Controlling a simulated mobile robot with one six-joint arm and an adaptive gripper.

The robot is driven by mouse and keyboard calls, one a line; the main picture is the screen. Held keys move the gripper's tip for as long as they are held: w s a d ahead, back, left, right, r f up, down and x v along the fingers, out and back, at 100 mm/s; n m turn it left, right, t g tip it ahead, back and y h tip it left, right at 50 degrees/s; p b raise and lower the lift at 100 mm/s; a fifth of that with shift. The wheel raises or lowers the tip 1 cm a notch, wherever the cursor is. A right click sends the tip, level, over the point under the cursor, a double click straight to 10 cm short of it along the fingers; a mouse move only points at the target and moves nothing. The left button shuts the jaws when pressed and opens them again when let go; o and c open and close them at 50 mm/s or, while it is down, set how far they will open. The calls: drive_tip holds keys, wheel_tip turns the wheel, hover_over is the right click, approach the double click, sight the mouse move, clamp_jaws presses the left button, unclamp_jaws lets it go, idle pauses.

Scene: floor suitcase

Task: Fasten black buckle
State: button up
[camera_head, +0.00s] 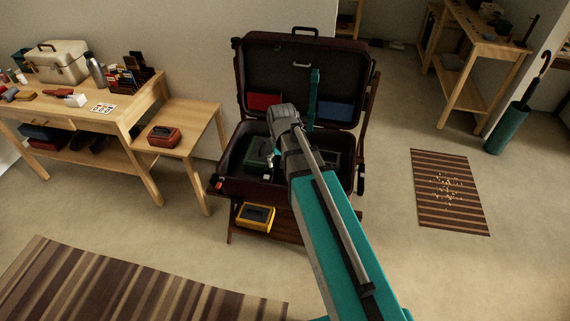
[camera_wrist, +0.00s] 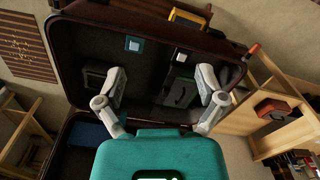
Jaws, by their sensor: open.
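The open dark maroon suitcase (camera_head: 228,172) stands on a wooden rack, its lid (camera_head: 290,72) raised at the back. In the wrist view its base (camera_wrist: 75,50) lies beyond my fingers. My gripper (camera_wrist: 163,76) is open and empty, its two grey fingers spread wide above the base. In the head view my arm hides much of the base. A dark case (camera_wrist: 180,92) and a smaller dark block (camera_wrist: 95,74) lie inside. A small black part (camera_head: 361,178) is at the suitcase's right side, and a red-tipped one (camera_head: 217,183) at its left. I cannot tell which part is the black buckle.
A teal strap (camera_head: 315,90) hangs in the lid, between a red pouch (camera_head: 264,101) and a blue one (camera_head: 334,112). A yellow box (camera_head: 255,217) sits on the rack below. A low table (camera_head: 203,120) with a red box (camera_head: 164,135) stands left.

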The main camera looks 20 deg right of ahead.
drive_tip(key=shift+n, duration=0.3)
drive_tip(key=shift+s+r+p, duration=0.2)
drive_tip(key=shift+s+r, duration=0.1)
drive_tip(key=shift+s, duration=0.35)
drive_tip(key=shift+s+r+p, duration=0.2)
drive_tip(key=shift+s+r, duration=0.05)
drive_tip(key=shift+s, duration=0.35)
drive_tip(key=shift+s+r+p, duration=0.2)
drive_tip(key=shift+s+r, duration=0.1)
drive_tip(key=shift+s, duration=0.35)
drive_tip(key=shift+s, duration=0.3)
drive_tip(key=c, duration=0.3)
drive_tip(key=shift+n, duration=0.4)
drive_tip(key=s, duration=0.4)
drive_tip(key=shift+s, duration=0.2)
drive_tip(key=c, duration=0.7)
drive_tip(key=shift+s, duration=0.25)
drive_tip(key=shift+c, duration=1.1)
drive_tip(key=shift+w, duration=0.1)
clamp_jaws()
drive_tip(key=shift+s, duration=0.2)
